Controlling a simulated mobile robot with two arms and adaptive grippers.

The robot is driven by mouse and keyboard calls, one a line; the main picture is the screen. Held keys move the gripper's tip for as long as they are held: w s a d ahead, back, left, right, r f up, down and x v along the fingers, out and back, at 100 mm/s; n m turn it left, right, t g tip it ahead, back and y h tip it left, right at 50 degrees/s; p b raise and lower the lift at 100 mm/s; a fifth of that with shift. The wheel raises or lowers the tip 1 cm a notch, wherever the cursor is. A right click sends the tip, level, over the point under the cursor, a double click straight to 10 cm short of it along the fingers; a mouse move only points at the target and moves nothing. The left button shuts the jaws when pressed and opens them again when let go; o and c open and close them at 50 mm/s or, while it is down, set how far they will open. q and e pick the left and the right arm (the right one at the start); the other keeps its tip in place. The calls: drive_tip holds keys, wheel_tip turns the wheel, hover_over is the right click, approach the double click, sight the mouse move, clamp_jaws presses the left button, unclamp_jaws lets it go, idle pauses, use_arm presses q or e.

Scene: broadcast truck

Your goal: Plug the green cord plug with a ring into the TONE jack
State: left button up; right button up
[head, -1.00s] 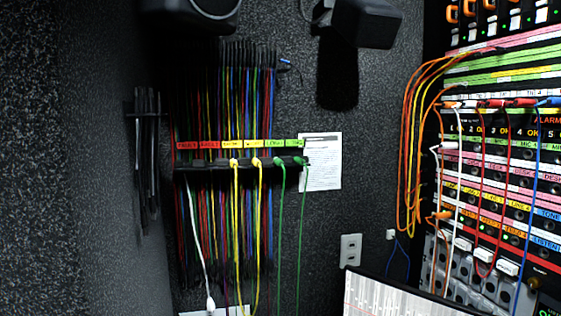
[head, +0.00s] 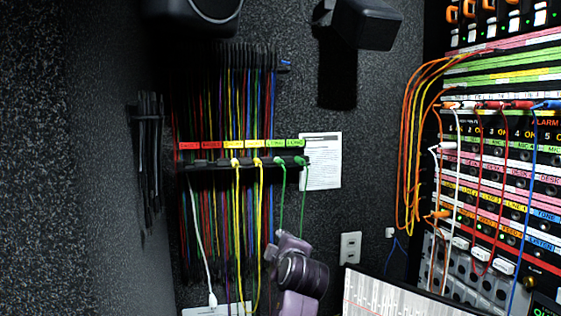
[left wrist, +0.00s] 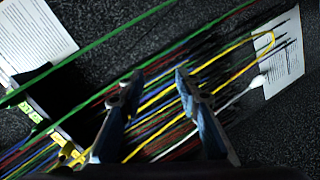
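Two green cord plugs, a left one (head: 281,162) and a right one (head: 300,161), hang in the black rack under green labels. Their green cords run downward. I cannot make out a ring on either plug. My left gripper (head: 276,246) is below them, in front of the hanging cords. In the left wrist view it (left wrist: 158,76) is open, with cords showing behind and between its fingers; none is clearly held. A green cord (left wrist: 100,42) crosses above the fingertips there. A blue label (head: 546,214) on the patch panel at right seems to read TONE. My right gripper is not in view.
Yellow plugs (head: 257,161) and a white cord (head: 196,225) hang on the same rack (head: 215,162). A paper sheet (head: 322,165) is on the wall beside it. Orange cords (head: 405,130) loop from the patch panel. A screen (head: 395,300) stands at the lower right.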

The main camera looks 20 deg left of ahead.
sight(278, 160)
use_arm(q)
wheel_tip(278, 160, up, 21)
drive_tip(key=d+n+t+y, duration=0.1)
drive_tip(key=d+n+y, duration=0.1)
drive_tip(key=n, duration=0.3)
drive_tip(key=shift+d+n+t, duration=0.2)
drive_tip(key=shift+n+t, duration=0.1)
drive_tip(key=shift+t, duration=0.1)
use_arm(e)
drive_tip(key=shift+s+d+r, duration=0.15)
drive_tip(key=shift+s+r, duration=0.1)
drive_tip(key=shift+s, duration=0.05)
use_arm(q)
drive_tip(key=shift+w+d, duration=0.1)
drive_tip(key=shift+w, duration=0.05)
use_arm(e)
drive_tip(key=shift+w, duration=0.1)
